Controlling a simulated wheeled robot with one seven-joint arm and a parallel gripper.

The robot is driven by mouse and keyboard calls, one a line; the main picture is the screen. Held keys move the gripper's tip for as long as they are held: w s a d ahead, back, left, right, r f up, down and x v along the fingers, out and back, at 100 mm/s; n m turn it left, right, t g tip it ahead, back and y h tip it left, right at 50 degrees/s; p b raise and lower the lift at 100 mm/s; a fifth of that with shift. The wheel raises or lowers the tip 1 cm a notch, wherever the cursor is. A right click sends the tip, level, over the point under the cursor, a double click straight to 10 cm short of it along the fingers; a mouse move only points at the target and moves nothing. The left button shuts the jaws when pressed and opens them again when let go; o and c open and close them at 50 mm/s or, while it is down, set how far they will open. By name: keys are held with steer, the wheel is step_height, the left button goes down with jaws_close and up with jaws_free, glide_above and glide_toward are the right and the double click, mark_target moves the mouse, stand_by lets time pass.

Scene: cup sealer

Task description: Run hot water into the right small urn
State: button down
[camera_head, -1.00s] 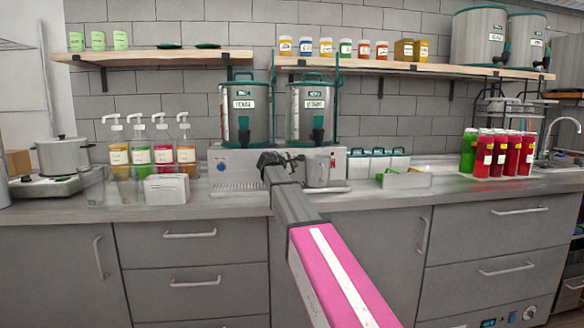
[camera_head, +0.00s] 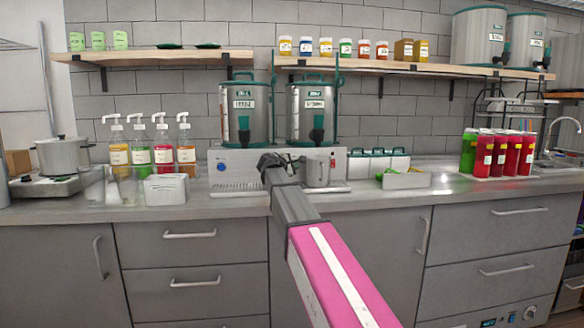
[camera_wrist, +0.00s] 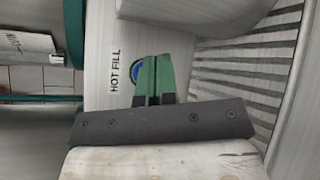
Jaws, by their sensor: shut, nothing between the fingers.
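My gripper reaches the machine front below and between the urns; my arm hides part of that front in the head view. In the wrist view, my gripper (camera_wrist: 154,80) is shut and empty, its green fingertips together. They overlap a blue round button (camera_wrist: 136,71) beside the words HOT FILL. I cannot tell whether they touch it.
A steel pitcher (camera_head: 317,173) stands on the machine's right side, close to my gripper. A slatted drip tray (camera_wrist: 240,75) shows in the wrist view. Pump bottles (camera_head: 163,155) stand left on the counter, and red and green bottles (camera_head: 502,155) stand right.

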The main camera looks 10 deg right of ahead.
steer(key=shift+s, duration=1.85)
